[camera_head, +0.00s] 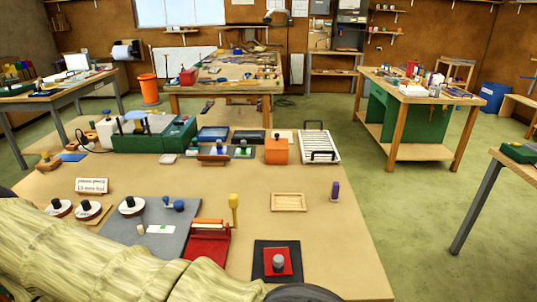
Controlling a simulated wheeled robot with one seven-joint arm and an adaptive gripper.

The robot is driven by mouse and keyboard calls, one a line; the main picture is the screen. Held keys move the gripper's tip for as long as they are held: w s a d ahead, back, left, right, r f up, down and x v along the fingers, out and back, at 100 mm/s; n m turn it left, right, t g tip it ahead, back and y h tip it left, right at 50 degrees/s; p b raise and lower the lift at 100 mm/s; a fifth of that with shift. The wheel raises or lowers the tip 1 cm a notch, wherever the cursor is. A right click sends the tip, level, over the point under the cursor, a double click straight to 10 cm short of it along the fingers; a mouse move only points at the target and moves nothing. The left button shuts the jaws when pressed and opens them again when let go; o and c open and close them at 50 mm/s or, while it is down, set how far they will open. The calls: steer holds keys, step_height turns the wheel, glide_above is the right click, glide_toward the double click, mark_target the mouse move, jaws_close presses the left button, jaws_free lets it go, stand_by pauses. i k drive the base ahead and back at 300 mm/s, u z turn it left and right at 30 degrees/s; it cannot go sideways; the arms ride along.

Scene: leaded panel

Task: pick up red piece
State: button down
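A red square piece (270,265) with a grey round knob on top lies on a dark square mat (261,250) near the front right of the near table (345,252). My pale, ribbed arm crosses the lower left of the view and ends in a dark rounded part at the bottom edge, just in front of the mat. My gripper's fingers are not visible, so their distance from the red piece does not show.
A red tool with a yellow handle (234,205) stands left of the mat. A wooden tray (288,202) and a purple peg (335,190) lie behind it. An orange block (277,152) and white rack (320,147) stand farther back. The table's right front is clear.

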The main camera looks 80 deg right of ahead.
mark_target(277, 263)
steer(key=z, duration=2.5)
